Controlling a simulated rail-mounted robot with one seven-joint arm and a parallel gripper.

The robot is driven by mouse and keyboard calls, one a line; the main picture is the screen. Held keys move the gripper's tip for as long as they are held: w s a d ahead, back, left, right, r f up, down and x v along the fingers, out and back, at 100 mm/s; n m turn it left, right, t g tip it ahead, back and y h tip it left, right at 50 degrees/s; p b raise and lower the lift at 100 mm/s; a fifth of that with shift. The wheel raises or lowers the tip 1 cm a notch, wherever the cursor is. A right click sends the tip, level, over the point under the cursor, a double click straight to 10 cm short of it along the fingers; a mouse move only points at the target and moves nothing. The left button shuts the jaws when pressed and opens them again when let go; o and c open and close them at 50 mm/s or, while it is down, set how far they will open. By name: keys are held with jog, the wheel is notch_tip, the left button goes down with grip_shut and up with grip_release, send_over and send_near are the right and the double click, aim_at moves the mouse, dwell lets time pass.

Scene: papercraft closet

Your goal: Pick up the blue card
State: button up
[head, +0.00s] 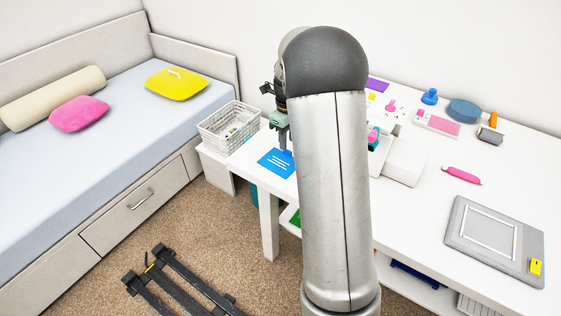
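The blue card (274,164) lies on the left end of the white table (246,158), with white lines printed on it. It looks flat, and its right corner reaches close to my arm in the picture. My gripper (285,148) points down over the far right part of the card, with its tips at or just above it. Whether it touches the card cannot be told. My large grey arm stands in front and hides part of the table. The fingers are too small to show whether they are open or shut.
A white basket (228,127) stands left of the table, beside the bed (125,112). A white machine (405,160), a pink pen (462,175) and a grey tablet (494,240) are on the table right of my arm. A dark rack (178,283) lies on the carpet.

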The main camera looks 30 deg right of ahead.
aim_at(288, 150)
notch_tip(288, 150, down, 4)
jog(key=shift+r, duration=0.25)
jog(key=shift+c, duration=0.3)
grip_shut()
jog(key=shift+r, duration=0.1)
